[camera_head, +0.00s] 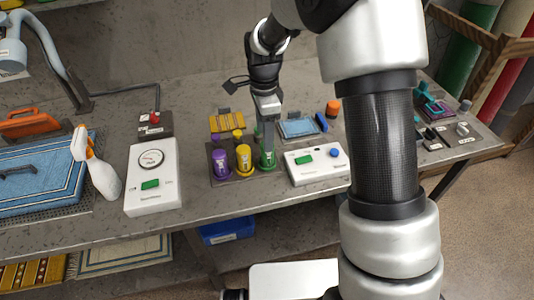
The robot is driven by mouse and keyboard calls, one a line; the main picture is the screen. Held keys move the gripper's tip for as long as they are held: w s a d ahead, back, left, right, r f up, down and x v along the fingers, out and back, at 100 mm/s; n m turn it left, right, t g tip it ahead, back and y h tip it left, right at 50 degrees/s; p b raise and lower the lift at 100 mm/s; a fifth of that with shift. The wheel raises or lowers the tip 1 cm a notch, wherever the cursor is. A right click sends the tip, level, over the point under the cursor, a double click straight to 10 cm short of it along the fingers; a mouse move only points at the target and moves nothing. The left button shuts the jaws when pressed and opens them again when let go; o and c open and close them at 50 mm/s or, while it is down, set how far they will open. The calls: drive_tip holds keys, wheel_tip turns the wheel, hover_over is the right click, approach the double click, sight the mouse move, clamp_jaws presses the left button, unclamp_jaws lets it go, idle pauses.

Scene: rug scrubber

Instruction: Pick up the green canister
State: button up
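The green canister (267,160) stands upright at the right end of a row of three in a dark holder (232,179) on the workbench. A yellow canister (243,159) stands in the middle and a purple one (221,163) at the left. My gripper (267,143) points down directly over the green canister, and its finger end overlaps the canister's top. The fingers hide the top of the canister. I cannot tell whether they touch it or whether they are open or shut.
A white box with a blue knob (318,163) stands close to the right of the holder. A white gauge box (152,178) and a spray bottle (97,168) stand to the left. Behind are a yellow striped mat (228,122) and a blue mat (299,128). Bench space before the holder is clear.

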wheel_tip(320, 180, down, 3)
drive_tip(key=shift+r, duration=0.1)
drive_tip(key=f, duration=0.4)
drive_tip(key=shift+s+d+f, duration=0.1)
drive_tip(key=shift+s+d, duration=0.25)
drive_tip(key=shift+d, duration=0.05)
drive_tip(key=shift+f, duration=0.55)
drive_tip(key=c, duration=1.2)
drive_tip(key=shift+r, duration=5.1)
